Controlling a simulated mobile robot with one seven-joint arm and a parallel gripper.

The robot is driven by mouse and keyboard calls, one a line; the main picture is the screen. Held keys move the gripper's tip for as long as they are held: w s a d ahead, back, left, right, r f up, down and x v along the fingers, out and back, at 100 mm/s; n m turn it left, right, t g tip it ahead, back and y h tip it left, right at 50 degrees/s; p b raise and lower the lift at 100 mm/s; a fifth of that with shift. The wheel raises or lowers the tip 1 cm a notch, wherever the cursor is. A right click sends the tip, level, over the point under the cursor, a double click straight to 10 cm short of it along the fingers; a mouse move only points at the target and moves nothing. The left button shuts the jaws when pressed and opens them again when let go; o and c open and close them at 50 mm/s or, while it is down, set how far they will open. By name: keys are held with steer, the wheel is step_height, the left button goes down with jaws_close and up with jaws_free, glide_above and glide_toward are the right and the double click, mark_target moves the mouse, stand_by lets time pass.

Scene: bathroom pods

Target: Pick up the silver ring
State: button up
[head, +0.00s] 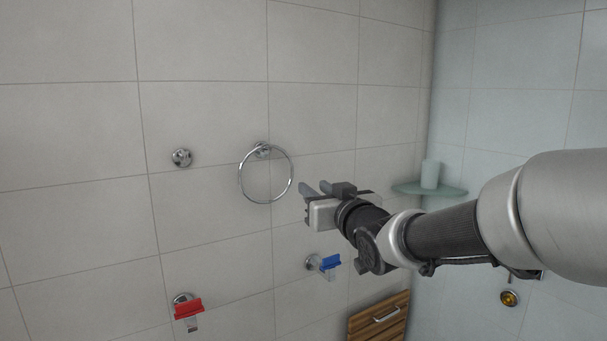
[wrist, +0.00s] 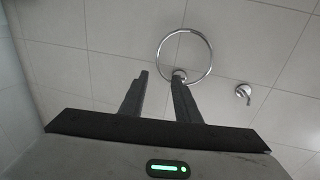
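The silver ring (head: 291,178) hangs from a round chrome mount (head: 262,150) on the tiled wall in the head view. In the wrist view the ring (wrist: 211,58) appears beyond my fingertips, with its mount partly behind the right finger. My gripper (head: 316,189) is just right of the ring in the head view. Its two fingers (wrist: 160,78) are apart with nothing between them, so it is open and empty. The fingers overlap the ring's near area in the wrist view, but I see no clear contact.
A corner glass shelf (head: 455,191) holds a cup (head: 430,174) behind my arm. A wooden panel (head: 378,325) is at the bottom.

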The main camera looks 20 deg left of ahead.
steer(key=p, duration=0.2)
glide_toward(290, 172)
steer(key=w, duration=0.1)
steer(key=shift+s+a+p+x, duration=0.15)
steer(key=shift+p+x, duration=0.3)
steer(key=shift+x, duration=1.25)
steer(key=shift+s+a+p+x, duration=0.1)
steer(key=shift+p+x, duration=0.3)
steer(key=shift+x, duration=1.3)
jaws_close()
